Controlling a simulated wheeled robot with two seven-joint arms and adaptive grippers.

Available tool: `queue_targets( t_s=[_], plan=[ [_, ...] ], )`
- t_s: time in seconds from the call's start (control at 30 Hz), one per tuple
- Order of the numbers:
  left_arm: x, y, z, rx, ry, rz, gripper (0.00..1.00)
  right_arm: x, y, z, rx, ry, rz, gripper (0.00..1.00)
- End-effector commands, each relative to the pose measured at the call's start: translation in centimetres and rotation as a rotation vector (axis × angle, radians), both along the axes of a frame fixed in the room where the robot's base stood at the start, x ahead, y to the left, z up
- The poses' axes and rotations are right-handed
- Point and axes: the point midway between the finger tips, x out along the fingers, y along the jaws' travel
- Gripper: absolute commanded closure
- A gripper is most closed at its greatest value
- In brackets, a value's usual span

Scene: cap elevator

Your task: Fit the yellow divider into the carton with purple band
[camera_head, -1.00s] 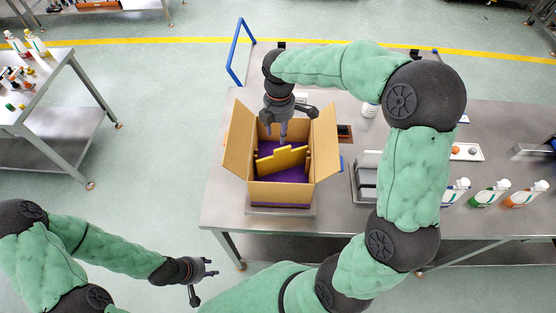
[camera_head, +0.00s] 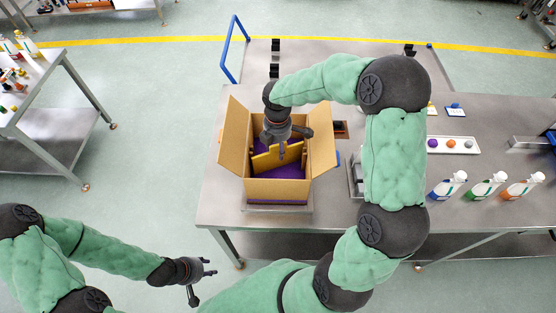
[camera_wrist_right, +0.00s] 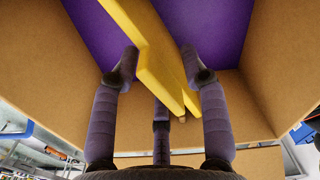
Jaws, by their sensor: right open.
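The carton (camera_head: 232,150) stands on the table with its flaps spread open. Its inside is purple low down, and a purple band shows at its base. The yellow divider (camera_head: 264,161) is inside the carton; whether it is seated cannot be told. In the right wrist view the divider (camera_wrist_right: 152,50) runs slantwise between my fingers. My right gripper (camera_head: 281,152) is open, pointing down into the carton. In the wrist view its fingers (camera_wrist_right: 160,62) stand on either side of the divider, with visible gaps. My left gripper (camera_head: 203,278) is open and empty, off the table's front edge.
Three bottles (camera_head: 487,190) stand to the right on the table. A white tray (camera_head: 472,148) holds small coloured caps. A grey container (camera_head: 354,180) is partly hidden behind my right arm. A blue handle (camera_head: 228,48) rises beyond the table. Table left of the bottles' tray is crowded by my arm.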

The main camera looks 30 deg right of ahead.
Motion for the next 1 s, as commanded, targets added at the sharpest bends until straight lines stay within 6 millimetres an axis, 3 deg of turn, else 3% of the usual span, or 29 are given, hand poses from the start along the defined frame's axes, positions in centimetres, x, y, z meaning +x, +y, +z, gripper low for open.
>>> queue_targets(
  t_s=[0.17,0.33,0.77,1.0],
  plan=[
    [0.0,0.0,0.0,0.000,0.000,0.000,0.60,0.0,0.0,0.0,0.000,0.000,0.000,0.55],
    [0.0,0.0,0.0,0.000,0.000,0.000,0.60,0.0,0.0,0.0,0.000,-0.001,0.000,1.00],
    [0.0,0.0,0.0,0.000,0.000,0.000,0.60,0.0,0.0,0.3,0.000,-0.002,0.000,1.00],
    [0.0,0.0,0.3,0.000,0.000,0.000,0.60,0.1,0.0,2.2,-0.002,-0.004,0.001,1.00]
  ],
)
